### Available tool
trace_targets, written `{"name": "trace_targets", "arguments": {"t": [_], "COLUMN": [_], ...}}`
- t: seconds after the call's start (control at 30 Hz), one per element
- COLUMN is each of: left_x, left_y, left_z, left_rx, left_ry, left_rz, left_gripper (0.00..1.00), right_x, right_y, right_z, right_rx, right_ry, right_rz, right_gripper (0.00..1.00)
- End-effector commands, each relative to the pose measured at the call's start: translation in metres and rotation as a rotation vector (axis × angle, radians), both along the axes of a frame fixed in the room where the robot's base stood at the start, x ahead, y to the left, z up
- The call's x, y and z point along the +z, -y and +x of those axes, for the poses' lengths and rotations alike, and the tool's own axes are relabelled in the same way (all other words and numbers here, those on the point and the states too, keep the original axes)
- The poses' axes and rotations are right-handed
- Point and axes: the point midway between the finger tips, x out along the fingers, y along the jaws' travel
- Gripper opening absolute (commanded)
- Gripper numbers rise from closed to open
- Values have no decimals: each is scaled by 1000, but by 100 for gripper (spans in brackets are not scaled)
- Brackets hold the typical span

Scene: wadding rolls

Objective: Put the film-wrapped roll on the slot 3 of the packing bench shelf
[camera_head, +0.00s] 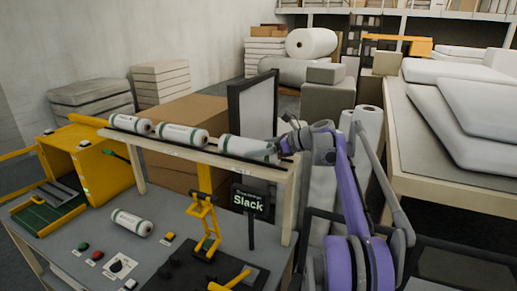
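The packing bench shelf (215,160) runs above the bench with three white, green-banded rolls lying in a row. They are a left roll (130,124), a middle roll (182,136) and a right roll (246,148). Another such roll (132,222) lies on the bench top below. I cannot tell for certain which roll is film-wrapped; the right one looks greyer at its right end. My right gripper (283,147) is at the right end of the right roll, close to or touching it. Its fingers are too small to tell open from shut. My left gripper is not in view.
A yellow machine (95,160) is at the left. A dark-framed panel (253,108) stands behind the shelf. A table with white pads (460,115) is at the right.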

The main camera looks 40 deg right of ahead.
Motion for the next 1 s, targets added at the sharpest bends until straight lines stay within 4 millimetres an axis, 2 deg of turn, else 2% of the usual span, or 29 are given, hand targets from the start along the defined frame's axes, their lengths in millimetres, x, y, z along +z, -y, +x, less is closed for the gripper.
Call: {"name": "trace_targets", "arguments": {"t": [0.27, 0.33, 0.8, 1.0], "left_x": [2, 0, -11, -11], "left_y": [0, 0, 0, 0], "left_z": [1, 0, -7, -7], "left_rx": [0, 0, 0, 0], "left_ry": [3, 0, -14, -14], "left_rz": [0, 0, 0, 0], "left_gripper": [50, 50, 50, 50], "right_x": [4, 5, 40, 48], "right_y": [0, 3, 43, 50], "right_z": [0, -6, -82, -97], "right_rx": [0, -1, -3, 0], "right_ry": [1, 0, -1, 0], "right_rz": [0, 0, 1, 0], "right_gripper": [100, 100, 100, 100]}}
